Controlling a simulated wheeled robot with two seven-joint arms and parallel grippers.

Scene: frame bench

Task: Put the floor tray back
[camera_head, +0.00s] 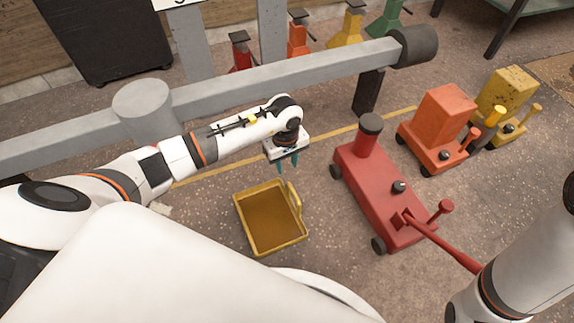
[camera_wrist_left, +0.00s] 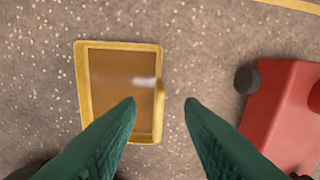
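The floor tray (camera_head: 238,217) is a shallow yellow tray with a brown inside and a raised handle on its right side. It lies flat on the floor near the middle of the head view. In the left wrist view the tray (camera_wrist_left: 84,80) is left of centre, with its handle side toward the middle. My left gripper (camera_head: 288,163) is above the floor by the tray's far right corner. Its green fingers (camera_wrist_left: 158,105) are spread apart with nothing between them. My right arm shows at the right edge of the head view, but its gripper is out of view.
A red floor jack (camera_head: 375,190) with a long handle stands right of the tray, also in the left wrist view (camera_wrist_left: 285,110). Orange (camera_head: 440,125) and yellow (camera_head: 505,95) machines stand farther right. A grey beam (camera_head: 240,85) crosses behind, with several coloured stands beyond it.

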